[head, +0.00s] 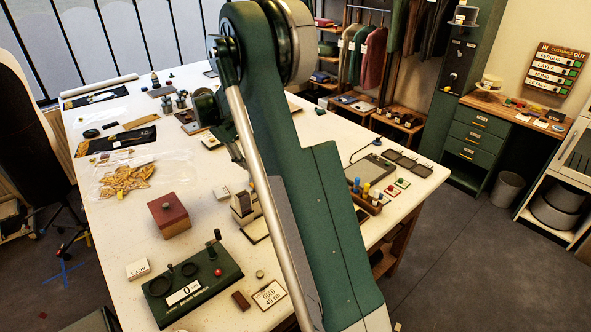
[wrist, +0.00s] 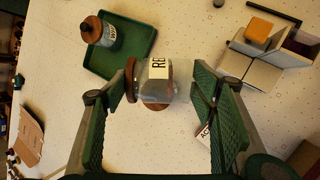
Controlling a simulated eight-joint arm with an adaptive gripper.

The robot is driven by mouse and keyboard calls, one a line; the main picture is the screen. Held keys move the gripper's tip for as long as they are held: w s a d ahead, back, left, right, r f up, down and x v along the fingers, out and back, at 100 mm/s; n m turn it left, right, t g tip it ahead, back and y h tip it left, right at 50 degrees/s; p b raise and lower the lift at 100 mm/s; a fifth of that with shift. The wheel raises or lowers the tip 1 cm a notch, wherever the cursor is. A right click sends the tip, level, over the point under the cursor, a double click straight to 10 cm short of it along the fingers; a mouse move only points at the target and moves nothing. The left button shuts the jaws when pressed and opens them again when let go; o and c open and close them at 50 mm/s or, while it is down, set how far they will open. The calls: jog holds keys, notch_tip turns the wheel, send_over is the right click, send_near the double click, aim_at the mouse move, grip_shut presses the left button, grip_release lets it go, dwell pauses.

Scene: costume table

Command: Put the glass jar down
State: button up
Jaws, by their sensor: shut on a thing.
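In the wrist view, my gripper (wrist: 163,88) is shut on a glass jar (wrist: 155,92). The jar has a wooden stopper at its left end and a white label with dark letters beginning "RE". It appears lying sideways in the picture between the two green fingertips. A speckled pale table top (wrist: 150,145) lies behind it; I cannot tell whether the jar touches it. In the head view, my arm covers the middle of the table, and I cannot make out the held jar there.
A green tray (wrist: 108,66) holds another labelled jar (wrist: 90,32), up and left of the held jar in the wrist view. Pale divided holders (wrist: 250,70) with a yellow block stand at the right. A red box (head: 169,216) and a green board (head: 192,284) occupy the near table. Bare table shows between the fingers.

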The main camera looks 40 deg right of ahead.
jog(key=s+a+f+m+g+y+b, duration=0.15)
jog(key=s+a+f, duration=0.25)
jog(key=a, duration=1.1)
jog(key=s+a+f+m+h+b, duration=0.1)
jog(key=s+a+f+m, duration=0.2)
jog(key=a, duration=1.3)
jog(key=w+d+r+p, duration=0.4)
jog(key=w+d+p, duration=0.15)
jog(key=d, duration=0.55)
jog(key=s+d+h+b, duration=0.2)
jog(key=d+b, duration=0.2)
jog(key=d, duration=0.7)
jog(key=s+d+h+b, duration=0.2)
jog(key=d+h+b, duration=0.15)
jog(key=d, duration=0.75)
jog(key=d+r+n+t+b, duration=0.4)
jog(key=d+n+t, duration=0.1)
jog(key=d+t, duration=0.3)
jog(key=s+d+r+n+t+b, duration=0.1)
jog(key=d+r+n+t+b, duration=0.4)
jog(key=d+t, duration=0.4)
jog(key=shift+r+n+t, duration=0.2)
jog(key=shift+n+t, duration=0.55)
jog(key=shift+t, duration=0.2)
jog(key=shift+s+a+f, duration=0.1)
jog(key=shift+s+a, duration=0.05)
